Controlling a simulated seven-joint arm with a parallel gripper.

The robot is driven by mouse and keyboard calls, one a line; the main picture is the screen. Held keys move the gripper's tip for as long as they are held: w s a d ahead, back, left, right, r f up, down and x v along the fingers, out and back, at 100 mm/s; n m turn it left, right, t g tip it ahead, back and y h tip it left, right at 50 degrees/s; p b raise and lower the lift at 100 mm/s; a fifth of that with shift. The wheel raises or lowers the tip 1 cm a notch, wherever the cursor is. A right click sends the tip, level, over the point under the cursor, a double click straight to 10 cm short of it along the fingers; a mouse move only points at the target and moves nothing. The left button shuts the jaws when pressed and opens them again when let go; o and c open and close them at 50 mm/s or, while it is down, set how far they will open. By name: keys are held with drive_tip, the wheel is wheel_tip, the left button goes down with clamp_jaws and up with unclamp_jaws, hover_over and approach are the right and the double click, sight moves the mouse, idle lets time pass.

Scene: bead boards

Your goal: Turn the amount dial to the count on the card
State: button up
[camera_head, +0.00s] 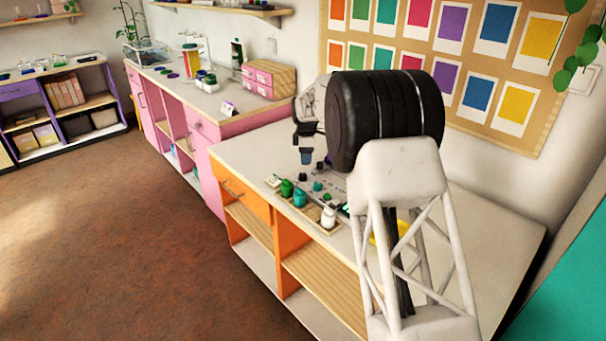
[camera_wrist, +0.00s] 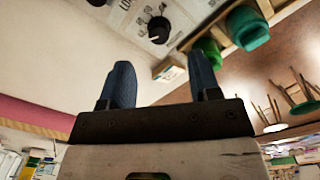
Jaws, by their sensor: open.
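My gripper (camera_head: 306,158) hangs over the far end of the grey board (camera_head: 330,184) on the orange cabinet. In the wrist view its two blue fingers (camera_wrist: 163,78) stand wide apart with nothing between them. A black round dial (camera_wrist: 158,28) with a pale pointer mark and scale ticks sits on the board, ahead of the fingertips and apart from them. A second dark dial (camera_wrist: 97,2) is cut off at the top edge. Only part of the lettering between them shows, so I cannot tell which is the amount dial. A small pale card-like piece (camera_wrist: 170,71) lies near the board's edge; its count is unreadable.
Green pots (camera_head: 287,188) and a white pot (camera_head: 328,217) stand in a wooden rack along the cabinet's front edge. Part of the board is hidden behind my arm. A pink cabinet (camera_head: 205,130) stands beyond.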

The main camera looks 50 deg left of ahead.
sight(303, 174)
drive_tip(key=shift+s+a+f, duration=0.3)
drive_tip(key=shift+a+f, duration=0.05)
drive_tip(key=shift+a, duration=0.15)
drive_tip(key=shift+f, duration=0.1)
drive_tip(key=shift+f, duration=3.8)
drive_tip(key=c, duration=0.9)
